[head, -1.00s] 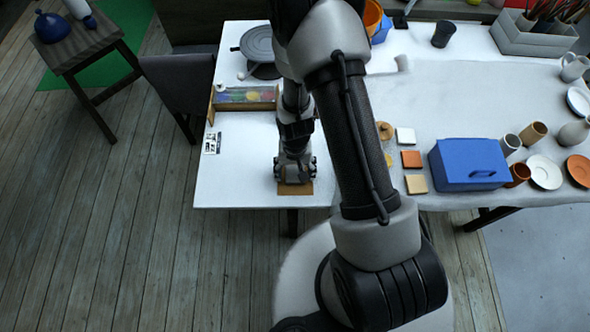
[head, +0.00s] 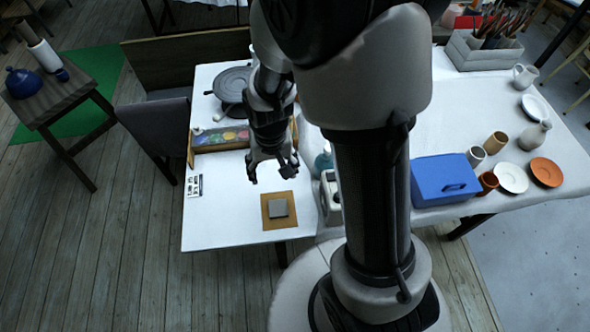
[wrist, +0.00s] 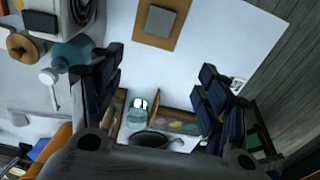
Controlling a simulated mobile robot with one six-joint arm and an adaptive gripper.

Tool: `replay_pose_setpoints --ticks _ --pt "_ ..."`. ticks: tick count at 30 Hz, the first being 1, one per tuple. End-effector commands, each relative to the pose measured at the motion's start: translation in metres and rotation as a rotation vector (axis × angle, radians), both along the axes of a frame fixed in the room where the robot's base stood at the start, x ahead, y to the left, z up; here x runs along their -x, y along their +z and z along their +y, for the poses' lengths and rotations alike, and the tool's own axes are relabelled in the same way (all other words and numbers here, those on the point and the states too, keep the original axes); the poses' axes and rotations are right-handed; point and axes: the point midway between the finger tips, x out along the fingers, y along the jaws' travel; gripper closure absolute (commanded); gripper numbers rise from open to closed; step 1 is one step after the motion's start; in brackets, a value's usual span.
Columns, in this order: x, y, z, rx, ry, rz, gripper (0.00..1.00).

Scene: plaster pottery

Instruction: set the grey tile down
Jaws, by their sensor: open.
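The grey tile (head: 277,208) lies flat on a square brown board (head: 266,222) near the front edge of the white table. In the wrist view the tile (wrist: 160,21) sits on the board (wrist: 179,40) at the top, with nothing gripping it. My gripper (head: 271,176) is open and empty, raised above the table and behind the tile in the head view. In the wrist view its two dark fingers (wrist: 160,90) are spread wide apart, with only the table and things far below between them.
A tray with coloured patches (head: 222,139) and a grey turntable (head: 233,84) stand behind the board. A printed card (head: 194,186) lies to the left. A blue box (head: 444,181) stands at the right.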

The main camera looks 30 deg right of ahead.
Motion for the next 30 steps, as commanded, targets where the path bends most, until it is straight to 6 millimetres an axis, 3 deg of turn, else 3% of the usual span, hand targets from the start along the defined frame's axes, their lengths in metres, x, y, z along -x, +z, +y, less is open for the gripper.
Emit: replay_pose_setpoints --ticks 1,6,13,16,21,30 --pt "0.002 0.031 0.0 0.002 0.018 -0.039 0.3" --pt "0.028 0.11 0.0 0.012 0.083 -0.121 0.3" --pt "0.087 0.188 -0.001 0.034 0.168 -0.232 0.3" --pt "0.114 0.208 -0.001 0.046 0.2 -0.271 0.3" --pt "0.144 0.223 -0.001 0.059 0.235 -0.314 0.3" --pt "0.154 0.227 -0.001 0.064 0.247 -0.325 0.3"
